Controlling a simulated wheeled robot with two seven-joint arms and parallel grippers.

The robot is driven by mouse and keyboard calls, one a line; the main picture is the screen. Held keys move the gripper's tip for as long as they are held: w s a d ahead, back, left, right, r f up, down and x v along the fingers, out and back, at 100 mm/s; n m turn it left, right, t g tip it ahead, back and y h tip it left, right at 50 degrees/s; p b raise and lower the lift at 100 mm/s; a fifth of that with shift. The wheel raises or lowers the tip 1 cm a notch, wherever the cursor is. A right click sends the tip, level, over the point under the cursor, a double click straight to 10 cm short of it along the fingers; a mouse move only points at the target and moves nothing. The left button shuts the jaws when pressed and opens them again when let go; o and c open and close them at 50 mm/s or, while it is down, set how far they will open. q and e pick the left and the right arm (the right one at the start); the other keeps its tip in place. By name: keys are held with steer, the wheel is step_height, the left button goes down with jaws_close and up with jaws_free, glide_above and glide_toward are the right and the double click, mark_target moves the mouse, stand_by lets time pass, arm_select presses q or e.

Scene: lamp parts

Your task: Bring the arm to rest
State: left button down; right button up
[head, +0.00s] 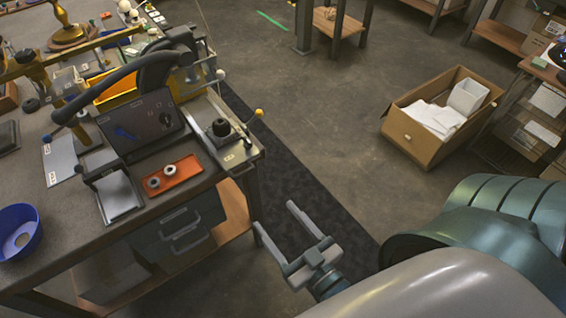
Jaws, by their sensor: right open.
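My right gripper (279,228) hangs in the air beyond the right end of the workbench (190,205), over the dark floor mat. Its two grey fingers are spread apart with nothing between them. My right arm comes in from the lower right, with its large grey and teal links filling that corner. My left gripper and left arm are not in view. Among the lamp parts, a brass lamp base (69,36) stands on the bench at the far upper left.
The bench holds a red tray (172,178) with two small rings, a blue bowl (18,230) and a dark machine with a curved arm. A cardboard box (414,143) with white contents sits on the floor at right. Open floor (310,100) lies between.

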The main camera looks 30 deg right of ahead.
steer(key=shift+s, duration=0.65)
steer(key=s+a+f+g, duration=0.1)
steer(key=s+f+g, duration=0.2)
steer(key=f, duration=1)
steer(key=s+a+f+n+g+y, duration=0.1)
steer(key=s+f+g, duration=0.15)
steer(key=f, duration=1.05)
steer(key=s+a+f+g, duration=0.1)
steer(key=s+f+g, duration=0.15)
steer(key=f, duration=1.05)
steer(key=s+d+f+g, duration=0.4)
steer(key=s+f, duration=0.5)
steer(key=s, duration=0.1)
steer(key=s+d+f+n+g+h, duration=0.1)
steer(key=s+d+f+g, duration=0.3)
steer(key=s+f, duration=0.6)
steer(key=shift+s+d+g+h, duration=0.3)
steer(key=shift+d+g, duration=0.1)
steer(key=shift+g, duration=0.1)
steer(key=shift+w+a, duration=0.1)
